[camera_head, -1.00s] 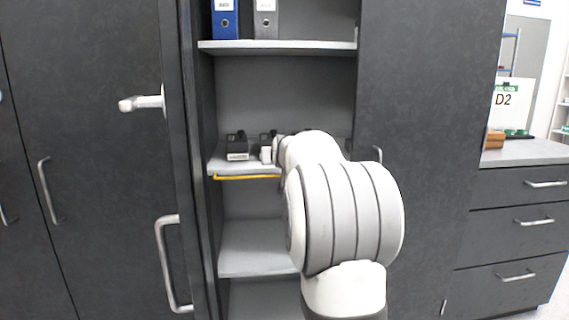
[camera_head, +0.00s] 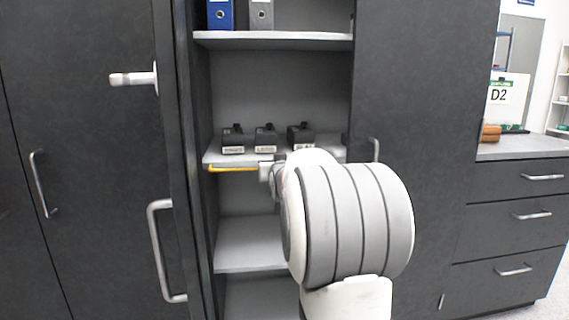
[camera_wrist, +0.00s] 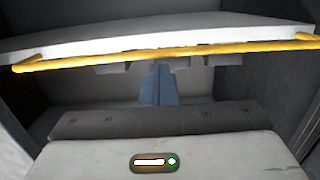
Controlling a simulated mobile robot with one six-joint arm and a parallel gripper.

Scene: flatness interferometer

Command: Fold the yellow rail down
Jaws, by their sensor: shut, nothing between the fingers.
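The yellow rail (camera_head: 236,169) runs along the front edge of the middle cabinet shelf (camera_head: 213,156); its right part is hidden behind my arm in the head view. In the wrist view the rail (camera_wrist: 100,57) spans nearly the full width, bent at both ends toward the white shelf edge (camera_wrist: 200,38). It lies up at shelf level. My gripper (camera_wrist: 158,70) is shut and empty, its blue-grey fingertips just below the rail's middle in the picture. Whether they touch it I cannot tell. In the head view only part of my gripper (camera_head: 267,172) shows, by the shelf edge.
Several dark labelled blocks, one at the left (camera_head: 233,141), stand on the shelf. Blue and grey binders (camera_head: 221,14) stand above. An open door with a handle (camera_head: 160,250) bounds the left; a closed door (camera_head: 430,150) the right. The lower shelf (camera_head: 245,245) looks bare.

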